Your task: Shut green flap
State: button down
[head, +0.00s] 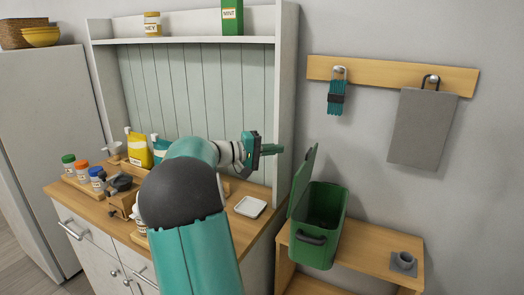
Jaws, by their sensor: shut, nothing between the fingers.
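The green flap (303,181) is the lid of a green bin (318,252) on a low wooden bench at the right. The flap stands up, hinged along the bin's left rim and leaning slightly right at its top. The bin's dark inside shows, and a dark handle is on its front. My gripper (272,149) is shut and empty, in the air to the upper left of the flap. It appears apart from the flap.
The hutch's white side panel (287,100) stands behind my gripper. A white dish (250,206) lies on the counter.

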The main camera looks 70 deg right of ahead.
aim_at(310, 149)
jog(key=s, duration=0.1)
jog(key=s+d, duration=0.1)
jog(key=s, duration=0.1)
jog(key=s+d, duration=0.1)
jog(key=s, duration=0.1)
jog(key=shift+s+d+f, duration=0.1)
jog(key=shift+s+f, duration=0.05)
jog(key=shift+f, duration=0.05)
jog(key=shift+s+f, duration=0.1)
jog(key=shift+s, duration=0.45)
jog(key=shift+s, duration=0.15)
